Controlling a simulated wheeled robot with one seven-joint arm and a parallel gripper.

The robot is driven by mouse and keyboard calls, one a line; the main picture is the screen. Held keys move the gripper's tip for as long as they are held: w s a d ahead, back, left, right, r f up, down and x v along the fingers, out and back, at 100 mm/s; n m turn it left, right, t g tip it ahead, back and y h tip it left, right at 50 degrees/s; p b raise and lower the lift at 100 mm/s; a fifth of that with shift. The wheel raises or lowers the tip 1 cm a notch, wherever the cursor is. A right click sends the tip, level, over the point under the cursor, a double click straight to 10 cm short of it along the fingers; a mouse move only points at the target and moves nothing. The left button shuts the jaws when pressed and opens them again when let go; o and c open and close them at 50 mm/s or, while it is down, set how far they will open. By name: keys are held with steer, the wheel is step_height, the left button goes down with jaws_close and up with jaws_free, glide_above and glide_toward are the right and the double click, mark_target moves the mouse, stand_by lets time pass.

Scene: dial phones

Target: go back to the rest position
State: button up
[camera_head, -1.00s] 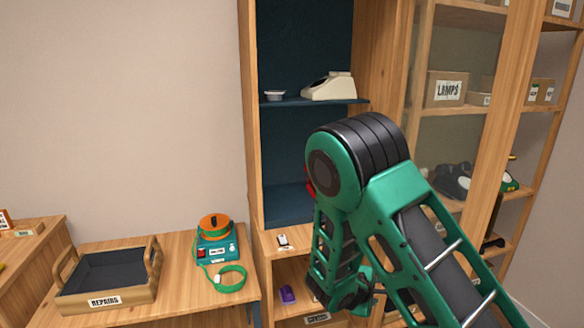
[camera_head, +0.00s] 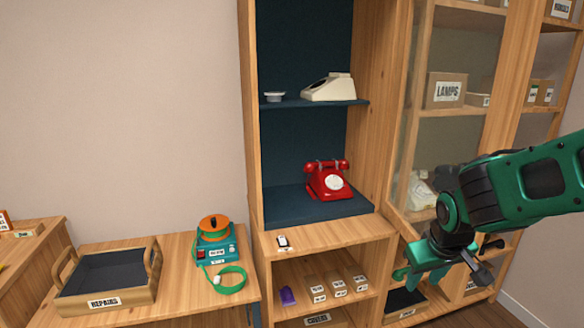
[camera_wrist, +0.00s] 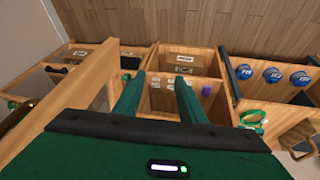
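My gripper (camera_head: 440,268) is at the right in the head view, in front of the lower part of the glass-fronted cabinet. In the wrist view my gripper (camera_wrist: 157,92) has its two green fingers apart, with nothing held between them. A red dial phone (camera_head: 327,183) stands on the lower dark shelf of the open cabinet, well to the left of my gripper. A cream phone (camera_head: 332,88) stands on the shelf above it.
A wooden tray (camera_head: 105,302) labelled REPAIRS and a teal device (camera_head: 217,246) with a green cord are on the left bench. A box (camera_head: 446,90) labelled LAMPS sits behind the glass. A purple item (camera_head: 287,296) lies in the cubby below the red phone.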

steer(key=s+r+m+y, duration=0.1)
steer(key=s+r+m, duration=0.1)
steer(key=s+r, duration=0.4)
steer(key=s+d+f+m+g, duration=0.1)
steer(key=s+d+m+g, duration=0.1)
steer(key=s+d, duration=0.3)
steer(key=s+d+f+m+g, duration=0.1)
steer(key=s+d+m, duration=0.3)
steer(key=s, duration=0.8)
steer(key=shift+s+d+f+g, duration=0.15)
steer(key=shift+d+f+g, duration=0.2)
steer(key=shift+d+g, duration=0.4)
steer(key=shift+s+d, duration=0.1)
steer(key=shift+d, duration=0.05)
steer(key=shift+c, duration=0.6)
